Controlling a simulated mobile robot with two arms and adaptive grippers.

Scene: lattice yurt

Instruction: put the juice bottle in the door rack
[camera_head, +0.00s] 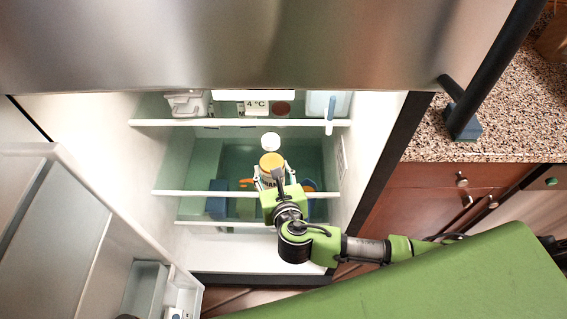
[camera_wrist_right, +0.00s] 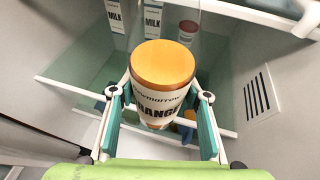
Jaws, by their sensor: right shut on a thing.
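The juice bottle (camera_wrist_right: 158,104) has an orange cap and a white label reading "ORANGE" in the right wrist view. In the head view its yellow-orange cap (camera_head: 271,160) shows inside the fridge, near the middle shelf. My right gripper (camera_wrist_right: 160,95) is shut on the bottle, one finger on each side; it also shows in the head view (camera_head: 273,180). The door rack (camera_head: 145,288) is a pale bin on the open fridge door at lower left, partly cut off by the frame. My left gripper is not in view.
Milk cartons (camera_wrist_right: 152,18) and a red-and-white container (camera_wrist_right: 188,32) stand behind the bottle. A white-lidded item (camera_head: 271,141) is just behind it. White shelf edges (camera_head: 170,193) run across the fridge. A white item (camera_head: 177,314) is low on the door. A granite counter (camera_head: 500,100) is at right.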

